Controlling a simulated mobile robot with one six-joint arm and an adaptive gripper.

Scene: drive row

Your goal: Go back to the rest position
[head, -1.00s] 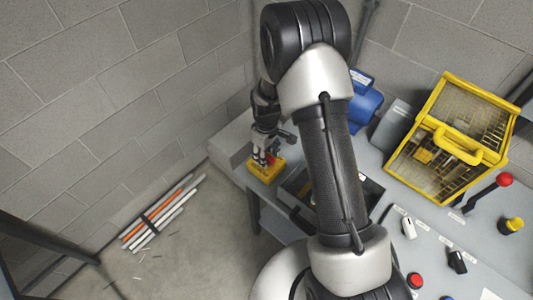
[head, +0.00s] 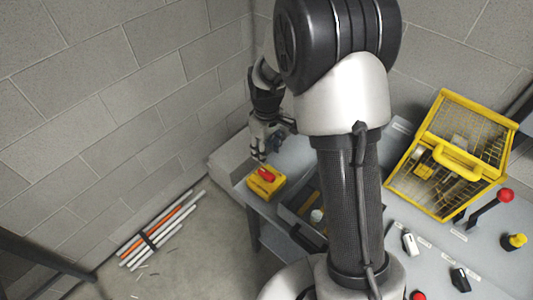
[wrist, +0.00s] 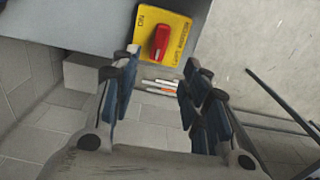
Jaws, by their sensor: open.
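My gripper (head: 259,150) is above the left end of the grey bench, close to a yellow switch box (head: 265,184) with a red handle, and apart from it. In the wrist view my gripper (wrist: 163,85) is open, its dark blue-padded fingers spread with nothing between them. The yellow box with its red rotary handle (wrist: 160,42) shows beyond the fingertips. Its label is too blurred to read in full.
A yellow mesh cage (head: 449,156) stands on the bench at right. A red-knobbed lever (head: 490,206) and a yellow knob (head: 514,241) are nearer. Tied rods (head: 157,233) lie on the floor at left. Block walls close off the back.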

